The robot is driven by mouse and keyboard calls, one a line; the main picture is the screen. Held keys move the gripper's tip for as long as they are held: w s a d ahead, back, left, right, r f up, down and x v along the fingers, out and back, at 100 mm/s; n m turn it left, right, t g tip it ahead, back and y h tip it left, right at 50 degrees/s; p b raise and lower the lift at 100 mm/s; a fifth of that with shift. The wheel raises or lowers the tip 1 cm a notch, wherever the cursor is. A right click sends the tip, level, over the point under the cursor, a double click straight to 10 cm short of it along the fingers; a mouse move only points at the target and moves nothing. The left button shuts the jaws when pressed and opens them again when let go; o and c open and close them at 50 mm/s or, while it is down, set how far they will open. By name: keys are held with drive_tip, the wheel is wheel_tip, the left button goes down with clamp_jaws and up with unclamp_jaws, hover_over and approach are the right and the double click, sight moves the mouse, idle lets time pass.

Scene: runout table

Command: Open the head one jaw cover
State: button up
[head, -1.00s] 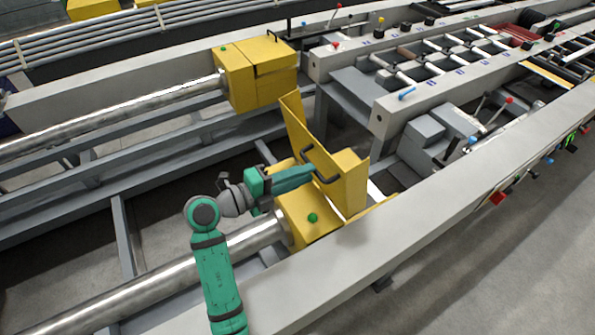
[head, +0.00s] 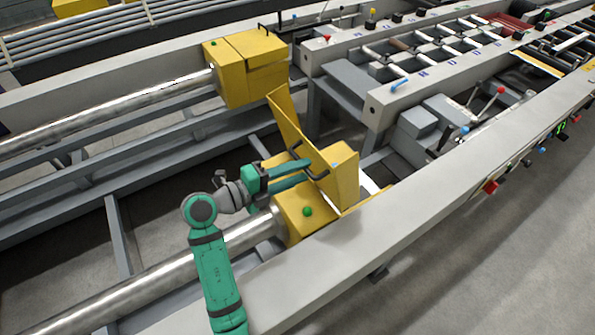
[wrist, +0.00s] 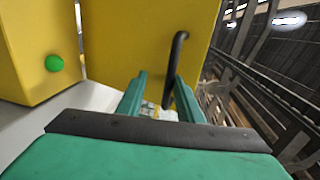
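The near jaw head is a yellow box (head: 292,216) with a green knob (head: 307,211) at the end of a shiny rod. Its yellow cover (head: 345,172) stands swung up and tilted, away from the box. My gripper (head: 307,172) is at the cover's side with a dark bar handle. In the wrist view, the green fingers (wrist: 160,96) stand apart. The dark handle (wrist: 179,45) runs down between them, closer to the right finger. Whether a finger touches it I cannot tell. The handle's lower end is partly hidden.
A second yellow jaw head (head: 235,86), its cover shut, sits on the far rod. A long grey beam (head: 330,250) runs along the near side. Grey blocks and red-knobbed levers (head: 500,91) stand to the right. Gaps open between the frame beams.

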drive_tip(key=shift+a, duration=0.1)
drive_tip(key=v, duration=1)
drive_tip(key=shift+s+a, duration=0.2)
drive_tip(key=shift+s, duration=0.05)
drive_tip(key=shift+w+r, duration=0.1)
